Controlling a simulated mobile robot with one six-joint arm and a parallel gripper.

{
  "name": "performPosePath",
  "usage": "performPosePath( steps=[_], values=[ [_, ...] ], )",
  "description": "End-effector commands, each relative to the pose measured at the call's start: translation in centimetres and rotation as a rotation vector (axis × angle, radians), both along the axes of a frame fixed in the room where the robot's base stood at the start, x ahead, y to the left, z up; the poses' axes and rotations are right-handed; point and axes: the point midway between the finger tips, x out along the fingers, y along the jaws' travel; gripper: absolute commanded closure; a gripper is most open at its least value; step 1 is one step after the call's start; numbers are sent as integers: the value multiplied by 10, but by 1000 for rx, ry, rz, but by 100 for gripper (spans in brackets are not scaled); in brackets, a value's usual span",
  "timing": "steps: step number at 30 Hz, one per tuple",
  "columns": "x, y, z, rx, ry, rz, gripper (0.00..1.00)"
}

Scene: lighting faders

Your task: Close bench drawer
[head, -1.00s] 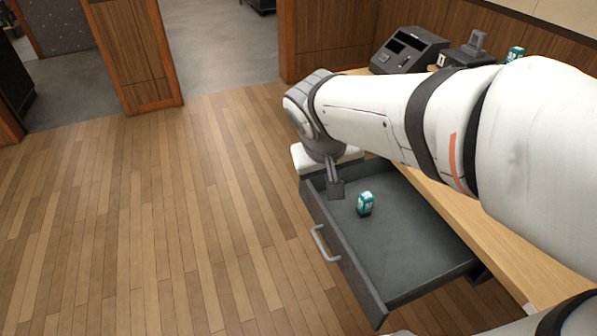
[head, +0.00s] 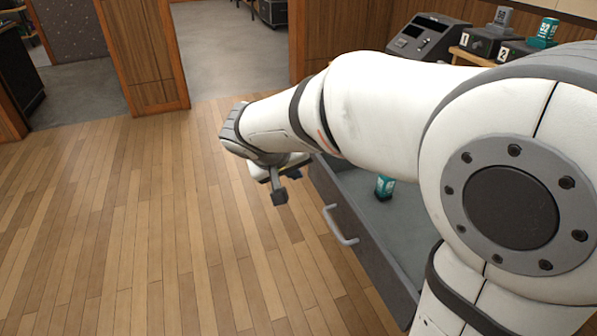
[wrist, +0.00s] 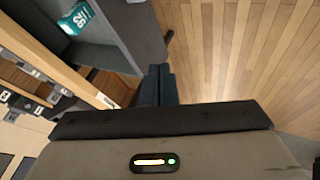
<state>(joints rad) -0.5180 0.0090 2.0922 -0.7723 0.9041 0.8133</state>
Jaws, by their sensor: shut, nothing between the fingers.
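The bench drawer (head: 362,236) stands pulled open, with a grey handle (head: 340,225) on its dark front. A teal-and-white box (head: 384,187) sits inside it, and the box also shows in the wrist view (wrist: 76,17). My gripper (head: 279,197) is shut and empty. It hangs outside the drawer, to the left of the drawer front and apart from the handle. In the wrist view the shut fingers (wrist: 158,82) point toward the drawer's edge and the floor. My arm hides much of the drawer's right and back parts.
The wood floor (head: 150,220) left of the drawer is clear. On the bench at the back stand a dark console (head: 425,38), blocks numbered 1 (head: 480,42) and 2 (head: 512,50), and another teal item (head: 545,32).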

Motion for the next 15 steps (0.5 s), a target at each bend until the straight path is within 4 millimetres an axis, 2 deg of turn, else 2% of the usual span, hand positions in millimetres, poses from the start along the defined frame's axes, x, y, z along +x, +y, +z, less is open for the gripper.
performPosePath(
  steps=[3,10,11,15],
  values=[
    [12,-10,-25,-3,4,-3,100],
    [36,-27,-64,-1,3,-2,100],
    [39,-29,-68,0,3,-1,100],
    [43,-51,-63,1,0,-3,100]
  ],
)
